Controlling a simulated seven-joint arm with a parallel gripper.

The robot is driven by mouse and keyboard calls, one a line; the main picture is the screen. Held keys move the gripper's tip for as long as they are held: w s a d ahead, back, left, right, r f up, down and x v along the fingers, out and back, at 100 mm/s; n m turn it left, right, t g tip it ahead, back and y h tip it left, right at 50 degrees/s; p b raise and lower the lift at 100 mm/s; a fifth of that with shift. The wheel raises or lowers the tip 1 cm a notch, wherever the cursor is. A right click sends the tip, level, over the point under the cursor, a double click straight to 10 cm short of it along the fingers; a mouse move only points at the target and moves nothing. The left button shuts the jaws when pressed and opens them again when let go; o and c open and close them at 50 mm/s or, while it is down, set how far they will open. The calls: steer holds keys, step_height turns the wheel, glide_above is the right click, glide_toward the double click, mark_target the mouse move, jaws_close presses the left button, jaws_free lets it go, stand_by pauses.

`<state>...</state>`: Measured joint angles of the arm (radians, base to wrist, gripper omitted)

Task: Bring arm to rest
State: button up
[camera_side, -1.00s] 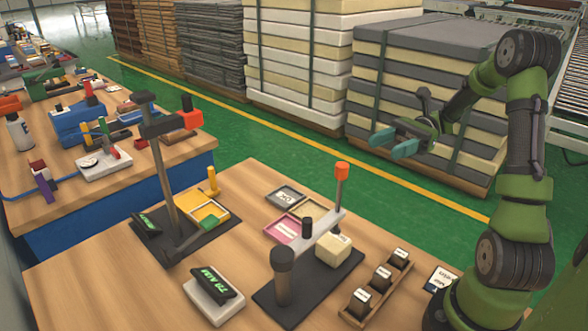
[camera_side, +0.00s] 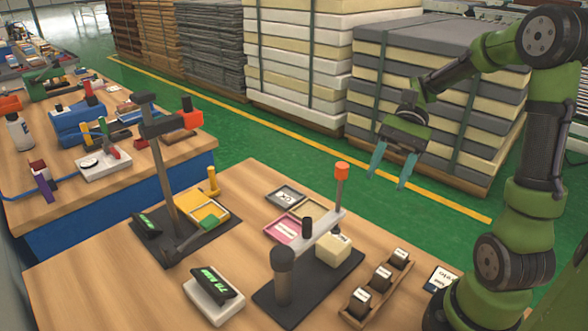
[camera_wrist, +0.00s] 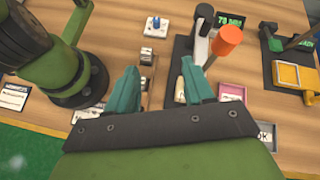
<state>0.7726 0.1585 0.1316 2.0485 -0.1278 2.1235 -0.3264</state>
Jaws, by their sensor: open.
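My gripper (camera_side: 392,170) hangs in the air beyond the far right edge of the workbench (camera_side: 130,283), with its two teal fingers pointing down. The fingers are spread apart with nothing between them. Behind it in the side view stands a strapped stack of grey and cream mattresses (camera_side: 440,85). In the wrist view my gripper (camera_wrist: 160,88) shows open above the bench, and the floor edge is at the lower left.
On the bench stand a press with an orange knob (camera_side: 342,170), a second press (camera_side: 165,185) by a yellow tray (camera_side: 188,202), a wooden rack of small blocks (camera_side: 378,290) and a display box (camera_side: 213,293). Green floor (camera_side: 270,150) lies clear between bench and stacks.

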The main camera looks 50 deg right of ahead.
steer(key=a+r+n+t+h, duration=0.3)
steer(key=a+n+t+h, duration=0.4)
steer(key=n+t+h, duration=0.2)
steer(key=shift+s+a+n, duration=0.35)
steer(key=shift+s+n, duration=0.05)
steer(key=shift+s, duration=0.05)
